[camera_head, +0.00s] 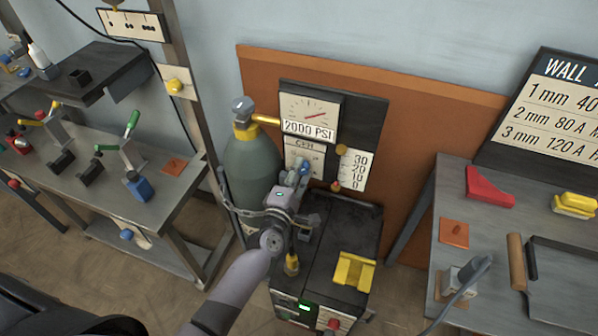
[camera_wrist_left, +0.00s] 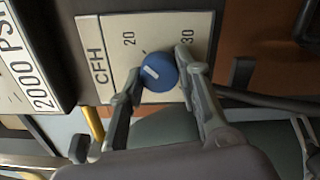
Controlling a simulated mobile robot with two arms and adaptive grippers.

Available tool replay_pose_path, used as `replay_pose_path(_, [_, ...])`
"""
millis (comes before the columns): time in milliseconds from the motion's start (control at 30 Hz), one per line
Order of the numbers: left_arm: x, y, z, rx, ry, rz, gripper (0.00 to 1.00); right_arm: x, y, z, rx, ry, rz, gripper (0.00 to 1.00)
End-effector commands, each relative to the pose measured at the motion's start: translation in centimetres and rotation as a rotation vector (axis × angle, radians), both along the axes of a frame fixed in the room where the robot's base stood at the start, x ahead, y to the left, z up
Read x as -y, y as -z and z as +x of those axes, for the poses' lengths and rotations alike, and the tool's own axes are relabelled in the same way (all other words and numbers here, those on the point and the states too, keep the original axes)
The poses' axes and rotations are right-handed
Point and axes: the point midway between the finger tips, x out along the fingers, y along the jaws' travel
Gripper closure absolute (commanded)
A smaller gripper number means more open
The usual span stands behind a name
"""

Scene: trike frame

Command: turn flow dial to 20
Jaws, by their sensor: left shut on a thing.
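The blue flow dial (camera_wrist_left: 158,72) sits on a cream CFH plate (camera_wrist_left: 95,35) in the left wrist view, with 20 and 30 printed near it. Its white pointer line slants toward the upper left of that picture, toward the 20 side. My left gripper (camera_wrist_left: 162,80) has one finger on each side of the dial and is shut on it. In the head view, my left gripper (camera_head: 301,176) reaches the panel and hides most of the dial. The scale beside it (camera_head: 353,170) reads 0 to 30. My right gripper is not in view.
A gauge marked 2000 PSI (camera_head: 311,115) sits above the dial. A grey-green gas cylinder (camera_head: 250,170) stands left of the panel. Below is a dark machine with a yellow bracket (camera_head: 353,270) on top. Workbenches stand on both sides.

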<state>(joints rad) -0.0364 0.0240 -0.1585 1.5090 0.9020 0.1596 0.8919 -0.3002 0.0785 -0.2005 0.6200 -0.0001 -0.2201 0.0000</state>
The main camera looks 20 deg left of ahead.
Motion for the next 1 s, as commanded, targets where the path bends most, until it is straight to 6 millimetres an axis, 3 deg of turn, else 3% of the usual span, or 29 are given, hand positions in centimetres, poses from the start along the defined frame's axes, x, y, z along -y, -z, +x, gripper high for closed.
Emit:
replay_pose_path(267, [0.0, 0.1, -0.1, -0.003, 0.000, 0.001, 0.97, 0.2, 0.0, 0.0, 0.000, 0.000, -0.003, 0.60])
replay_pose_path(300, [0.0, 0.1, -0.1, -0.003, 0.000, 0.001, 0.67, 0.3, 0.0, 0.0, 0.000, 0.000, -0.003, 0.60])
replay_pose_path(567, [0.0, 0.1, 0.0, -0.001, -0.001, 0.002, 0.49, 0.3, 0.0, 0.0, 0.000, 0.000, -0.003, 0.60])
replay_pose_path(867, [0.0, 0.0, -0.1, -0.001, 0.000, 0.002, 0.49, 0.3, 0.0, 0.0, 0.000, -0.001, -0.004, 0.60])
replay_pose_path(1000, [-0.1, 0.1, -1.2, -0.001, 0.000, 0.002, 0.49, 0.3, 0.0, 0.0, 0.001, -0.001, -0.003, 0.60])
